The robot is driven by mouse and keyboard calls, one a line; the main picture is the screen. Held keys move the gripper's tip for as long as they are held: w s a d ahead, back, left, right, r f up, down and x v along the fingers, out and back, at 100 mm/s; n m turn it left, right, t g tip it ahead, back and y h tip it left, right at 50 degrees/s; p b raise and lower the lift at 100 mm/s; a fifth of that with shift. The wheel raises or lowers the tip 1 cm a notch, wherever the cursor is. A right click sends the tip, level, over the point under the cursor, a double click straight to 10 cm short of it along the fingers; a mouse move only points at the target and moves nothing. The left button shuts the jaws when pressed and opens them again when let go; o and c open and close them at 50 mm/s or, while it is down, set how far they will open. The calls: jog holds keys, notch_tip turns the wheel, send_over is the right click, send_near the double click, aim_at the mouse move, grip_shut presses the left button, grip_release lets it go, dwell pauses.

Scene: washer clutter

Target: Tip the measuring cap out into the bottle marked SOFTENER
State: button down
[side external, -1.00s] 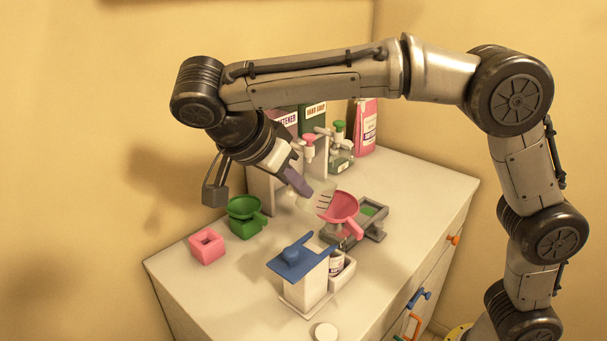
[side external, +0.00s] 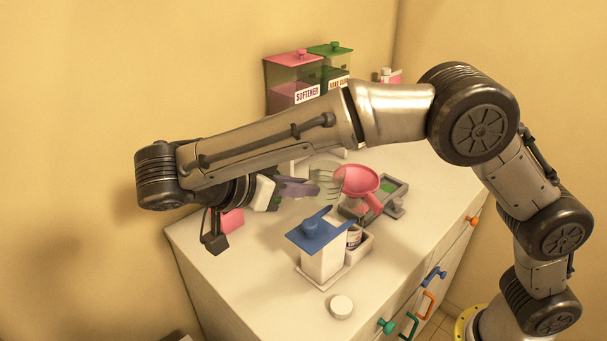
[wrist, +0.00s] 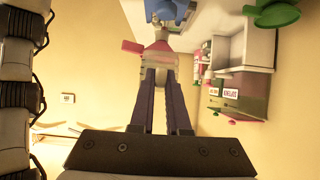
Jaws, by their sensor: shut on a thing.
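My gripper (side external: 312,188), with purple fingers, is shut on a clear measuring cap (side external: 327,179) with dark graduation lines. The arm reaches in nearly level, and the cap is tipped on its side beside the pink funnel (side external: 357,180). Whether they touch, and whether liquid is in the cap, I cannot tell. In the wrist view the clear cap (wrist: 157,62) sits between the fingertips, with pink beyond it. A container with a pink lid (side external: 293,58) and a SOFTENER label stands at the back, partly hidden by my arm.
A green-lidded container (side external: 330,48) stands beside the SOFTENER one. A blue-topped white dispenser (side external: 323,264) and small bottle (side external: 354,238) stand in front of the funnel. A grey tray (side external: 397,196) is right of it. A pink block (side external: 231,221) is at left. The front top is mostly clear.

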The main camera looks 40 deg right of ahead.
jog(key=f, duration=0.1)
jog(key=a+f+h, duration=0.1)
jog(key=f, duration=0.1)
jog(key=shift+h, duration=0.3)
dwell(1.4)
jog(key=w+d+r+n+t+y, duration=0.1)
jog(key=w+d+n+t+y, duration=0.3)
jog(key=d+n+t+y, duration=0.2)
jog(key=w+d+r+n+t+y, duration=0.1)
jog(key=w+d+n+t+y, duration=0.3)
jog(key=d+n+t+y, duration=0.3)
jog(key=d+n, duration=0.4)
jog(key=shift+w+d+n+t, duration=0.2)
jog(key=shift+w+n+t, duration=0.1)
jog(key=shift+n, duration=0.1)
dwell(0.7)
jog(key=shift+y, duration=0.3)
